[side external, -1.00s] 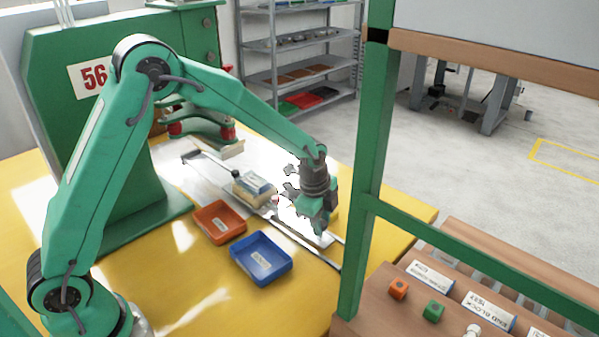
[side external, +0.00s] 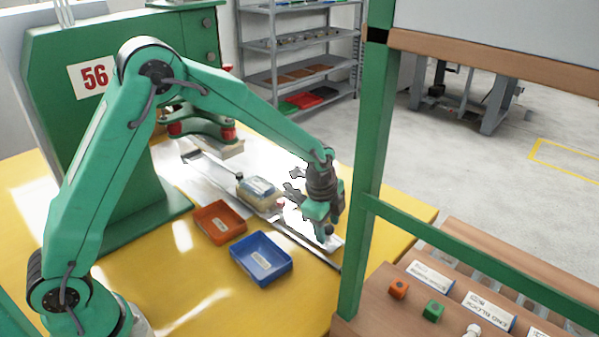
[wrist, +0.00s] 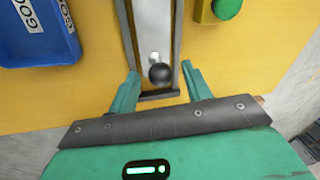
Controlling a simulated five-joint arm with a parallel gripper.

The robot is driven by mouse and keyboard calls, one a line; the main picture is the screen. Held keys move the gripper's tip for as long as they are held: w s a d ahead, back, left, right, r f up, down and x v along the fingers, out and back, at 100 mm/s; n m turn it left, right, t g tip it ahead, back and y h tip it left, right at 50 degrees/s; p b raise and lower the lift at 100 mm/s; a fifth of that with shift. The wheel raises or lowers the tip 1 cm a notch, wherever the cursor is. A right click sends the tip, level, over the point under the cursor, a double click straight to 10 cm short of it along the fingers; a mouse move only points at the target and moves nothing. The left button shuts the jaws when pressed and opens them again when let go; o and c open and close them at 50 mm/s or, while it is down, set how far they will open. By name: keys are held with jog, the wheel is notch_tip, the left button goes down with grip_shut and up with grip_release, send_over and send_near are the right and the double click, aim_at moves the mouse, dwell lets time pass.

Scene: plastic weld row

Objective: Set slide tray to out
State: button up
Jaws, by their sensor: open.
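The slide tray carries a cream block with a clear, bluish top (side external: 259,189) on the rails in the side view. In the wrist view, the tray's metal strip (wrist: 152,25) lies in a dark-edged channel and has a round black knob (wrist: 161,73) near its end. My gripper (side external: 325,228) is low over the front end of the rails in the side view. In the wrist view my gripper (wrist: 160,70) is open, with one finger on each side of the knob and a gap on both sides.
An orange bin (side external: 220,221) and a blue bin (side external: 261,257) stand left of the rails. A green button (wrist: 227,8) on a yellow box is right of the channel in the wrist view. The green press (side external: 110,130) stands behind, and a green post (side external: 367,180) rises at the right.

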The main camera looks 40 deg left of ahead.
jog(key=shift+r, duration=0.1)
notch_tip(320, 180, up, 8)
jog(key=s, duration=0.1)
jog(key=shift+s+a+f, duration=0.15)
jog(key=shift+f, duration=0.1)
dwell(0.5)
jog(key=m, duration=0.4)
jog(key=shift+f, duration=0.15)
jog(key=shift+w+f, duration=0.2)
jog(key=shift+f, duration=1.05)
jog(key=shift+w+f, duration=0.25)
jog(key=shift+f, duration=1)
jog(key=shift+w+f, duration=0.2)
jog(key=shift+f, duration=1.05)
jog(key=shift+c, duration=0.2)
jog(key=shift+d, duration=0.25)
grip_shut()
